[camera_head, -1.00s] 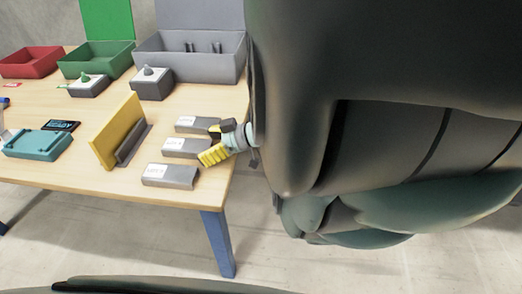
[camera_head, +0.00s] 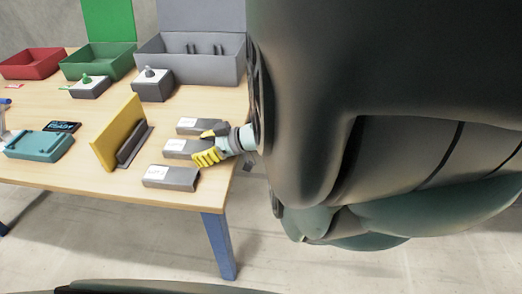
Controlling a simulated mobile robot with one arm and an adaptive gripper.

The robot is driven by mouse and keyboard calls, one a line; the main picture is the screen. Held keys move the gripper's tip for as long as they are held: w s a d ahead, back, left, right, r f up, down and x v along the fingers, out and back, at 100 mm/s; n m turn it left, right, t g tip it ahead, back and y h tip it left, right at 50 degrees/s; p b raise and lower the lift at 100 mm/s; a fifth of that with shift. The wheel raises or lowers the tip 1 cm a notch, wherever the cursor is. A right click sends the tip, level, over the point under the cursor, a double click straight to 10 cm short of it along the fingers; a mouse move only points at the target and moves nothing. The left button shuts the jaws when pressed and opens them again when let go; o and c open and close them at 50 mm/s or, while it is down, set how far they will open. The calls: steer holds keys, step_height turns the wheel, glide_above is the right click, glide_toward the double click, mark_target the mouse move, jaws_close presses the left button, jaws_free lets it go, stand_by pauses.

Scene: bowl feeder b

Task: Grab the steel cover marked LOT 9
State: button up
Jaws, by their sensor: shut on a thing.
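Three grey steel covers with white labels lie in a row near the table's right edge: a far one (camera_head: 187,126), a middle one (camera_head: 175,149) and a near one (camera_head: 167,179). The label print is too small for me to read, so I cannot tell which is LOT 9. My gripper (camera_head: 209,147), with yellow fingers, reaches in from the right and is shut on the right end of the middle cover. The fingers hide that end. The middle cover appears to rest on the table still.
A yellow upright panel (camera_head: 118,132) in a dark stand is left of the covers. A teal fixture (camera_head: 40,146) and a small dark display (camera_head: 62,127) lie farther left. Red (camera_head: 32,63), green (camera_head: 110,66) and grey (camera_head: 190,68) bins and two button boxes stand behind.

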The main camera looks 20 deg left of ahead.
steer(key=shift+c, duration=0.7)
steer(key=shift+r, duration=0.1)
steer(key=shift+d+r, duration=0.1)
steer(key=shift+r, duration=0.3)
step_height(320, 180, up, 3)
steer(key=shift+s+d+f+p, duration=0.1)
steer(key=shift+p, duration=0.55)
steer(key=s+d, duration=0.2)
steer(key=s, duration=0.2)
steer(key=s+d+r, duration=0.1)
steer(key=s+d, duration=0.1)
steer(key=s, duration=0.3)
steer(key=s+d+p, duration=0.1)
steer(key=s+d, duration=0.1)
steer(key=s, duration=0.3)
steer(key=shift+s+d+r, duration=0.1)
steer(key=shift+d+r, duration=0.05)
steer(key=shift+d, duration=0.15)
